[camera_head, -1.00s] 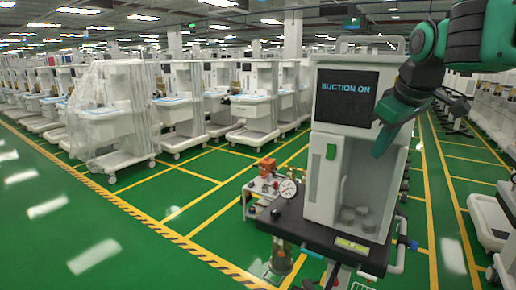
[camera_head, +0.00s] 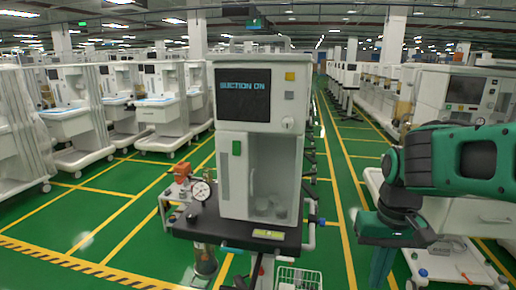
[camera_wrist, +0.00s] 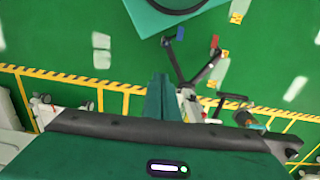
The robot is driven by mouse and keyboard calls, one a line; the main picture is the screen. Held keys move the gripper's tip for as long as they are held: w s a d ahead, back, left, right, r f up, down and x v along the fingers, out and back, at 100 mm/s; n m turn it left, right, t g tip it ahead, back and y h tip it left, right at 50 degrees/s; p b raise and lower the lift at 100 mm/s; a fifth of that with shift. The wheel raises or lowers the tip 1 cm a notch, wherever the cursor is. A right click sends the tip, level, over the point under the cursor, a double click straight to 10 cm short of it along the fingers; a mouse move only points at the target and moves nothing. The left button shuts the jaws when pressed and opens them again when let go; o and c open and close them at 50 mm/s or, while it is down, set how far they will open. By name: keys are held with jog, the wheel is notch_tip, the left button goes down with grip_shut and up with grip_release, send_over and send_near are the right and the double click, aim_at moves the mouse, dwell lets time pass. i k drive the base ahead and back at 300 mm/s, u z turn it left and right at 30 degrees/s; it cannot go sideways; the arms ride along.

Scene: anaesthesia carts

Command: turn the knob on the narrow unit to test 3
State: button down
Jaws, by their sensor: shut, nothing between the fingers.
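The narrow unit (camera_head: 233,160) is a tall white cabinet in the middle of the head view. Its dark screen (camera_head: 243,95) reads "SUCTION ON". A small round pale knob (camera_head: 287,123) is on the front, right of and below the screen; its setting is too small to read. My gripper (camera_head: 383,268) is right of the unit and lower than the knob, pointing down, well apart from it. In the wrist view my gripper (camera_wrist: 160,88) shows its green fingers together with nothing between them. The knob is not seen in the wrist view.
A wire basket (camera_head: 299,278) hangs below. A white cart (camera_head: 463,215) stands behind my arm at right. Green floor (camera_head: 335,215) is free between the unit and that cart.

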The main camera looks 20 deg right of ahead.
aim_at(287, 123)
jog(key=k, duration=0.5)
jog(key=u, duration=0.85)
jog(key=k, duration=1.15)
jog(key=z, duration=1.05)
jog(key=i, duration=1)
jog(key=u, duration=0.05)
